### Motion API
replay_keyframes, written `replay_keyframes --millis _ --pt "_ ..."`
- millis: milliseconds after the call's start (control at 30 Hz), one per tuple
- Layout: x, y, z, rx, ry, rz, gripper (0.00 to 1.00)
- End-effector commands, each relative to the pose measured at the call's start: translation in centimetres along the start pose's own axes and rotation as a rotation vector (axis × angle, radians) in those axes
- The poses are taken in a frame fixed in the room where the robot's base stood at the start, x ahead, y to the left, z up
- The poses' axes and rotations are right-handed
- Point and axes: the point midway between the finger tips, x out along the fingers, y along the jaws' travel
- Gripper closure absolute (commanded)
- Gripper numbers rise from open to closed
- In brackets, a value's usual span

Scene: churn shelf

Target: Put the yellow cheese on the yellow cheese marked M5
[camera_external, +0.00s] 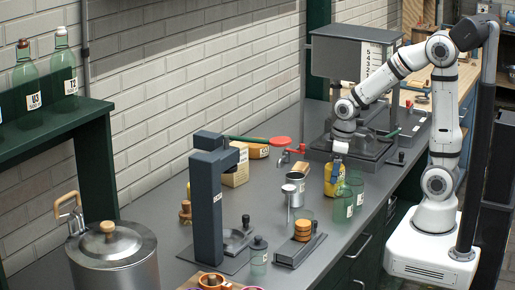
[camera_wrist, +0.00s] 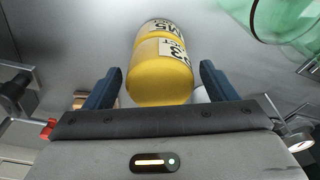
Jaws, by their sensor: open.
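The yellow cheese (camera_wrist: 160,80) with a white label, partly readable with a "3", sits between my open fingers in the wrist view. Beyond it is the yellow cheese marked M5 (camera_wrist: 153,30); the two look in line and touching, one on the other. In the external view they show as one yellow shape (camera_external: 332,180) on the grey counter, right below my gripper (camera_external: 339,150). My gripper (camera_wrist: 155,85) is open, a dark blue finger on each side of the near cheese. Gaps show between the fingers and the cheese. The lower part of M5 runs out of clear view.
Green glass bottles (camera_external: 344,203) stand close to the right of the cheeses; green glass (camera_wrist: 285,20) also shows at top right in the wrist view. A metal can (camera_external: 294,187) stands to the left. A grey machine (camera_external: 352,60) stands behind. Bare counter (camera_external: 165,200) lies at the left.

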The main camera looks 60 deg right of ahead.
Motion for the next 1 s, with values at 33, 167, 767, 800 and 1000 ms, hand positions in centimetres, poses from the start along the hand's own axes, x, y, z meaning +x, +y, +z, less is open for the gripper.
replay_keyframes --millis 33,167,767,800,1000 --pt "-0.7 0.0 -0.1 0.0 0.003 0.001 0.21" --pt "-3.0 0.0 -0.1 0.001 0.006 0.002 0.21" --pt "-12.1 -0.1 0.9 0.029 0.007 0.008 0.21" --pt "-12.1 -0.3 1.7 0.059 0.014 0.016 0.21" --pt "-11.1 -1.3 7.1 0.274 0.061 0.061 0.21"
